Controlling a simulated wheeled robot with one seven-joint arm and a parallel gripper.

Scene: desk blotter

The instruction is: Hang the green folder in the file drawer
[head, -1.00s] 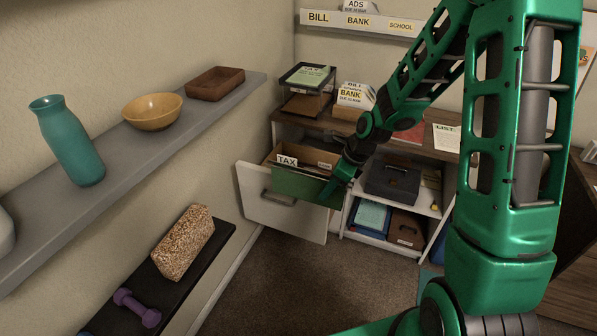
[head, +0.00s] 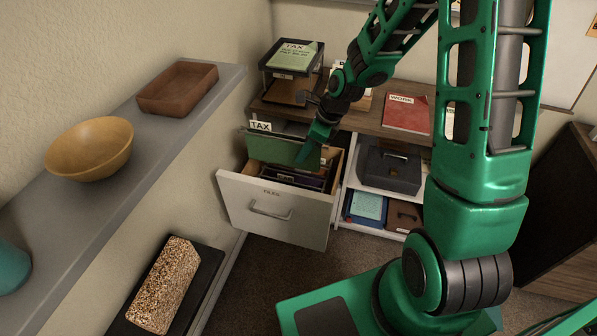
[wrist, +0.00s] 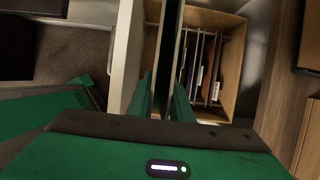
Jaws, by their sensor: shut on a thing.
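The green folder (head: 282,151) has a white tab reading TAX at its upper left in the head view. In the wrist view the folder (wrist: 169,45) is a dark edge-on slab between my fingers (wrist: 164,100). It lies left of several hanging folders (wrist: 203,65) inside the wooden drawer (wrist: 234,62).
A cubby with a dark box (head: 388,170) stands right of the drawer. A paper tray (head: 292,58) and a red WORK folder (head: 406,114) lie on the cabinet top. A wall shelf (head: 215,88) with a wooden bowl (head: 90,148) runs along the left.

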